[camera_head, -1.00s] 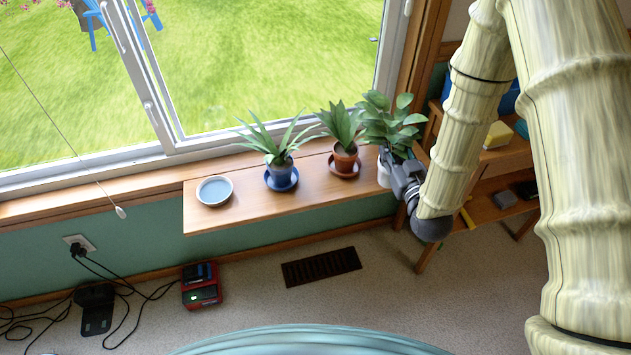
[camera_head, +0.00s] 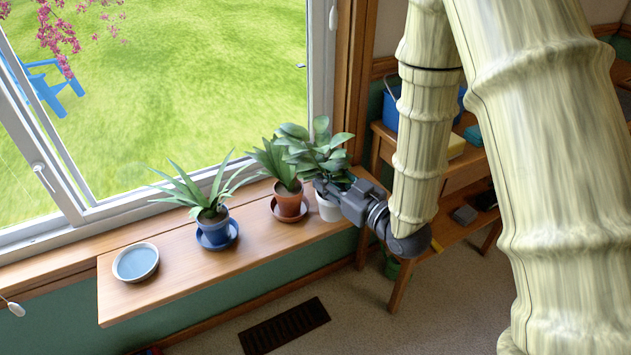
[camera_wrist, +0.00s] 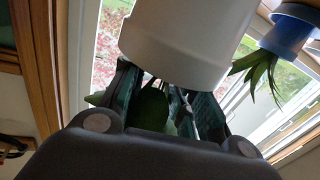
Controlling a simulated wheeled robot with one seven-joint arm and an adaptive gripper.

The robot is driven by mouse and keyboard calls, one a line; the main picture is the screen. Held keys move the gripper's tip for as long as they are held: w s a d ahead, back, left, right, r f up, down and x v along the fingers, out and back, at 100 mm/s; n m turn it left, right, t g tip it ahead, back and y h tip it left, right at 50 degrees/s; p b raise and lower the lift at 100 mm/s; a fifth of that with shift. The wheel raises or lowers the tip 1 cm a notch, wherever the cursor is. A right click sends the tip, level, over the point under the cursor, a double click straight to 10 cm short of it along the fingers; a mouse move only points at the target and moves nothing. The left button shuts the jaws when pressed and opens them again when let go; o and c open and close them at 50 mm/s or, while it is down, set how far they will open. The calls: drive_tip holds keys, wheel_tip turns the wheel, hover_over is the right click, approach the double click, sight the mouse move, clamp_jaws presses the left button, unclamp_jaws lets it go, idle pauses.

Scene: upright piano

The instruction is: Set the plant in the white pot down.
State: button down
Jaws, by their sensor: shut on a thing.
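The plant in the white pot (camera_head: 329,209) is upright at the right end of the wooden shelf (camera_head: 180,290), with broad green leaves above. My gripper (camera_head: 332,190) reaches it from the right and is shut on it near the pot's rim. I cannot tell whether the pot's base touches the shelf. In the wrist view, which is upside down, the white pot (camera_wrist: 185,40) fills the upper middle. The gripper's fingers (camera_wrist: 165,100) lie on either side of the leaves close to the rim, and the dark palm hides part of the foliage.
Left of the white pot stand a terracotta-potted plant (camera_head: 290,203) on a red saucer and a blue-potted plant (camera_head: 214,224) on a blue saucer. A shallow dish (camera_head: 136,262) sits farther left. The window is behind; a wooden side table (camera_head: 455,240) stands to the right.

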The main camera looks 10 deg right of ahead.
drive_tip(key=w+d+f+b, duration=0.3)
drive_tip(key=w+d+f, duration=0.2)
drive_tip(key=w+d, duration=0.4)
drive_tip(key=w, duration=0.3)
drive_tip(key=shift+w+d, duration=0.2)
drive_tip(key=c, duration=1.1)
unclamp_jaws()
drive_tip(key=shift+f, duration=0.1)
